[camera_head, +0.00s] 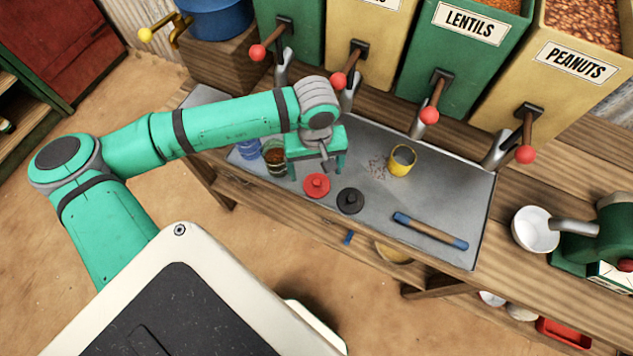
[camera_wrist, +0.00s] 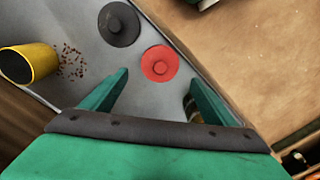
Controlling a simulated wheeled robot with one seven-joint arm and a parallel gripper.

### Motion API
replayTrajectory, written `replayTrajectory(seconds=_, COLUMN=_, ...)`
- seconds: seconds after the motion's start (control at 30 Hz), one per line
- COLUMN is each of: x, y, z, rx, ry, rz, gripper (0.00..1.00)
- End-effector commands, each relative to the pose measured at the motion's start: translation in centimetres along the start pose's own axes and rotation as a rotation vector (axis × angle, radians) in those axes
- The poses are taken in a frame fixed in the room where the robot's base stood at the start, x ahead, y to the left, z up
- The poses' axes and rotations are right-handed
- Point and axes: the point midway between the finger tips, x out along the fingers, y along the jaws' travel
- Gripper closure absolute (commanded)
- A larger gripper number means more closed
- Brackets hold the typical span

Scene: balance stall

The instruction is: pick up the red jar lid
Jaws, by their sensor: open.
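The red jar lid (camera_head: 316,186) lies flat on the grey metal tray, with a small knob on top. In the wrist view the red lid (camera_wrist: 160,63) is ahead of my fingertips, roughly centred between them and apart from both.
A glass jar with dark contents (camera_head: 274,156) stands close to my gripper's left. A yellow cup (camera_head: 402,160) stands on the tray (camera_head: 455,200) near scattered bits. A blue-ended stick (camera_head: 430,231) lies at the right. Dispensers with red-knobbed levers (camera_head: 429,115) overhang the back.

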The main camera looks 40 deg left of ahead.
Motion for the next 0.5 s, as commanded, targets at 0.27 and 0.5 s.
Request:
replayTrajectory(seconds=0.27, x=3.7, y=0.0, z=0.2, rx=-0.002, ry=-0.002, rz=-0.001, gripper=0.2)
replayTrajectory(seconds=0.5, x=4.8, y=0.0, z=0.2, rx=-0.002, ry=-0.001, rz=0.0, gripper=0.2)
